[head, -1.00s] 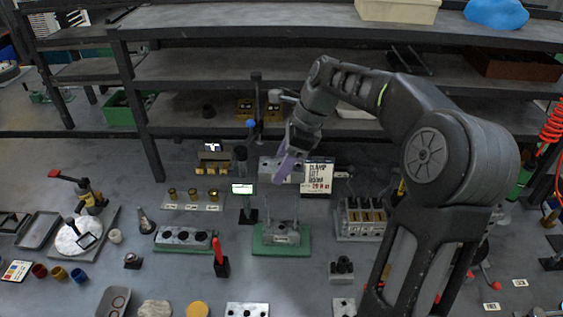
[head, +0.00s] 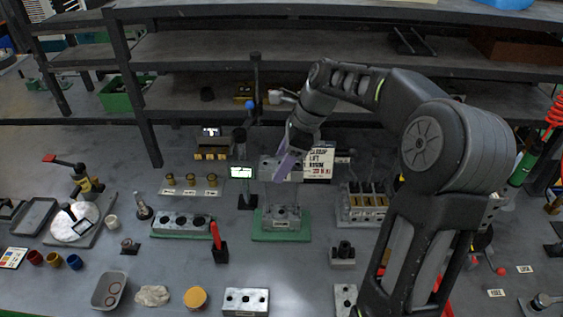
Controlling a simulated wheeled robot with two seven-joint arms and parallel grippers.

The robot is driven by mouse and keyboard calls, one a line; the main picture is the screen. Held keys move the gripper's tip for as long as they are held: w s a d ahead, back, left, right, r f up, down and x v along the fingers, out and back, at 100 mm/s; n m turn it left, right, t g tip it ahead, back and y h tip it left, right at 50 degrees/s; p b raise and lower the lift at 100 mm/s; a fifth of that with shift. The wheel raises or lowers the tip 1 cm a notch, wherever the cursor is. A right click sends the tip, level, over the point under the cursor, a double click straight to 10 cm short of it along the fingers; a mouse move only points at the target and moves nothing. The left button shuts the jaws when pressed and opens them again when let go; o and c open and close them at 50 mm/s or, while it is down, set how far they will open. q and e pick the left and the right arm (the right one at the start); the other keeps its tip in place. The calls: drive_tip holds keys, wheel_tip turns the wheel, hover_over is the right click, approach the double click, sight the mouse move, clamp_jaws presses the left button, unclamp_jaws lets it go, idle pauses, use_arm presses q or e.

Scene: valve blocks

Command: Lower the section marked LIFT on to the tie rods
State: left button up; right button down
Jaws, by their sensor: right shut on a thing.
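My right gripper (head: 285,168), with lilac fingers, is shut on a grey metal block (head: 269,167). The block hangs above the valve stack, with a clear gap between them, and the fingers and wrist cover part of it. I cannot read a LIFT mark on it. The stack is a grey block (head: 281,217) on a green base (head: 280,237) at the middle of the bench. Thin upright lines that look like tie rods (head: 271,194) rise from it; whether they meet the held block cannot be told. My left gripper is out of view.
A sign (head: 321,163) stands behind the held block. A small lit screen (head: 242,172) and a red-handled tool (head: 216,236) stand left of the stack. A valve block with brass parts (head: 362,204) is to its right. Shelves (head: 200,105) rise behind.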

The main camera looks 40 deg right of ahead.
drive_tip(key=shift+r+p, duration=0.1)
drive_tip(key=shift+p, duration=0.7)
idle(1.5)
idle(0.5)
drive_tip(key=shift+f+b, duration=3.3)
drive_tip(key=shift+f, duration=2.5)
drive_tip(key=shift+c, duration=2.4)
unclamp_jaws()
